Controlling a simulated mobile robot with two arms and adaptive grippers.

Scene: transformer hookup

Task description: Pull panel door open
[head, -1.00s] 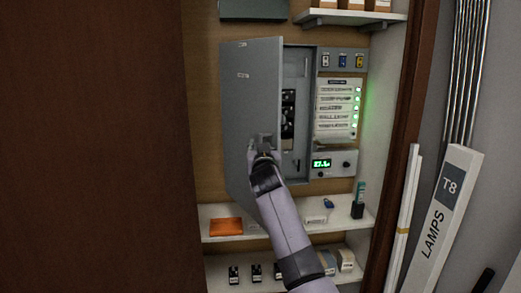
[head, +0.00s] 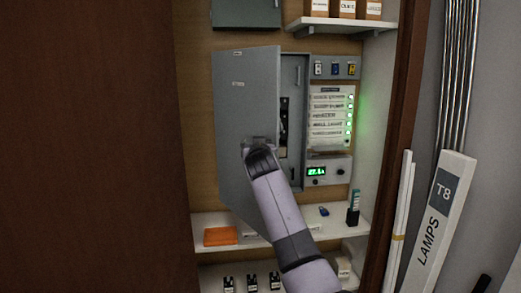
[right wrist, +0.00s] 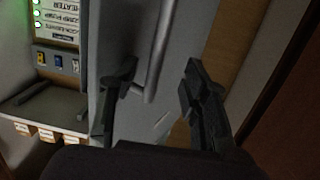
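The grey panel door (head: 240,115) stands ajar, hinged at its left, with its free right edge swung out toward me. Part of the panel interior (head: 293,115) shows beside it. My right gripper (head: 260,143) is at the lower right of the door, and my forearm hides part of it. In the right wrist view, the two fingers (right wrist: 160,85) are spread apart. The grey bar handle (right wrist: 158,50) reaches down between them, with clear space at its sides. I cannot tell whether a finger touches it. My left gripper is not in view.
Right of the door are labelled rows with green lights (head: 331,118) and a green display unit (head: 317,171). Below is a shelf (head: 275,222) with an orange box (head: 221,237). A dark brown panel (head: 90,150) fills the left; a lamps box (head: 440,215) leans at right.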

